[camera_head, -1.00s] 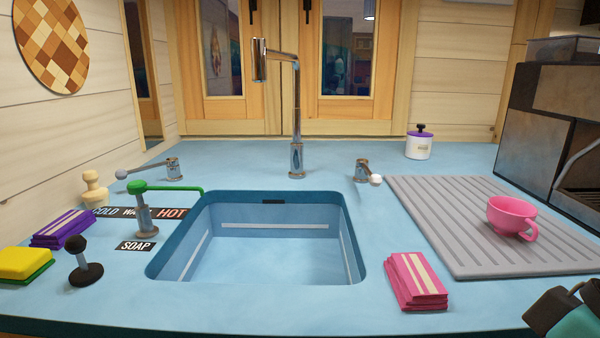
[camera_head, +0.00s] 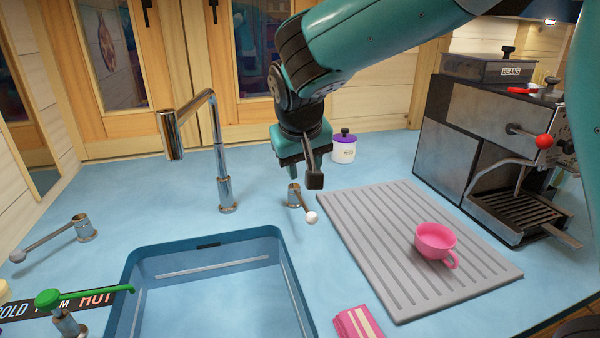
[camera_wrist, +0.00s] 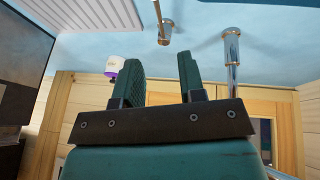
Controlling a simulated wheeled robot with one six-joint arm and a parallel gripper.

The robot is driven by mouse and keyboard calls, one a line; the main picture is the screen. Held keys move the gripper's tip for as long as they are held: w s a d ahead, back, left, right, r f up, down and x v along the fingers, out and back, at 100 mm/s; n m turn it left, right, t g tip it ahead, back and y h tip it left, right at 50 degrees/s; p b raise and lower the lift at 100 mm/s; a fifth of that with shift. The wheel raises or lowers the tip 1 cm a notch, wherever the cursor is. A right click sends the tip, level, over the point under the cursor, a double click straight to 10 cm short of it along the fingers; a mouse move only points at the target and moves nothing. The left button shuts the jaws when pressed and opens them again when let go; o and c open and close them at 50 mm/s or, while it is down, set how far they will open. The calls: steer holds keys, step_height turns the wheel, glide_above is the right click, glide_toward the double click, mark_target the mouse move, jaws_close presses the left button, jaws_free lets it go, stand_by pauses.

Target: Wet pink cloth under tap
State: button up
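The pink cloth (camera_head: 358,323), folded with a pale stripe, lies on the counter right of the sink, cut by the head view's lower edge. The chrome tap (camera_head: 222,165) stands behind the sink (camera_head: 205,246) with its spout pointing left; no water shows. A lever with a white knob (camera_head: 311,217) is right of the tap; another lever (camera_head: 52,238) is at left. My gripper (camera_head: 302,172) is above and just behind the right lever. It is open and empty in the wrist view (camera_wrist: 160,68), where the lever (camera_wrist: 164,30) and tap post (camera_wrist: 231,62) also show.
A grey ribbed drying mat (camera_head: 365,240) holds a pink cup (camera_head: 436,242) at right. A coffee machine (camera_head: 480,130) stands behind it. A white jar with purple lid (camera_head: 343,149) is near the back wall. A green soap pump (camera_head: 62,305) is at lower left.

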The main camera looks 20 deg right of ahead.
mark_target(306, 207)
steer(key=x, duration=0.5)
steer(key=w+p+x, duration=0.1)
steer(key=x, duration=0.5)
steer(key=p+x, duration=0.1)
steer(key=x, duration=0.5)
steer(key=shift+w+d+r, duration=0.15)
steer(key=shift+w+d, duration=0.15)
jaws_close()
steer(key=shift+d+r, duration=0.1)
